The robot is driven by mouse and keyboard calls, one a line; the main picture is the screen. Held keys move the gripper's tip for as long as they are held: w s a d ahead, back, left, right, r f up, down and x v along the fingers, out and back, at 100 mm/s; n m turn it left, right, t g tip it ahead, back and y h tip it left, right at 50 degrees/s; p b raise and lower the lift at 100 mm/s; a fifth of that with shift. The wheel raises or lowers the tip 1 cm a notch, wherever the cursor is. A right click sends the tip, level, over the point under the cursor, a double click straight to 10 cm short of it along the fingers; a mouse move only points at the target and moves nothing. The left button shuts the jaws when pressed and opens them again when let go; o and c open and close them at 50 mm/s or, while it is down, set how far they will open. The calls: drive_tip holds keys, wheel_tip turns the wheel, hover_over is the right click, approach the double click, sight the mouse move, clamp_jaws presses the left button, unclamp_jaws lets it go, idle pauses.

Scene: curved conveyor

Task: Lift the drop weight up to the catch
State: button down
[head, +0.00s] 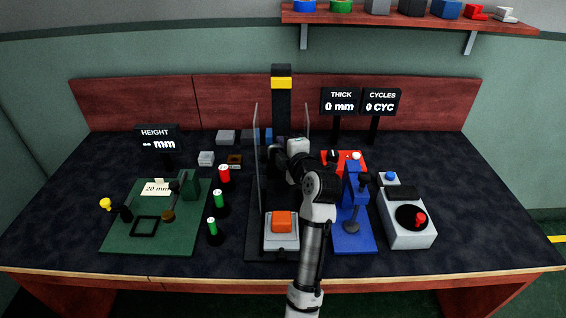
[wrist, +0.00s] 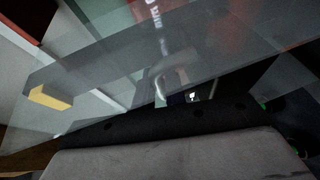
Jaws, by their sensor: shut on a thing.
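A tall black column with a yellow band (head: 281,84) stands at the back of the drop rig, between two clear side panels (head: 256,160). My gripper (head: 272,152) is inside the rig, between the panels and low in front of the column. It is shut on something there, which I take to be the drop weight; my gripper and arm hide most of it. The catch cannot be made out. In the wrist view a clear panel (wrist: 120,75) crosses the picture, and the held part is not clearly visible.
An orange button (head: 281,222) on a grey box is at the rig's front. A green board (head: 150,240) lies left, with red and green-topped cylinders beside the rig. A blue stand (head: 352,240) and white machine (head: 408,235) are right. The clear panels closely flank my gripper.

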wheel_tip(320, 180, up, 12)
drive_tip(key=shift+f+p, duration=0.2)
drive_tip(key=shift+p, duration=1)
drive_tip(key=c, duration=1.6)
unclamp_jaws()
drive_tip(key=shift+o, duration=0.7)
drive_tip(key=shift+f, duration=0.1)
drive_tip(key=b+v, duration=0.4)
drive_tip(key=v, duration=0.9)
drive_tip(key=shift+s+d, duration=0.15)
drive_tip(key=shift+s, duration=0.2)
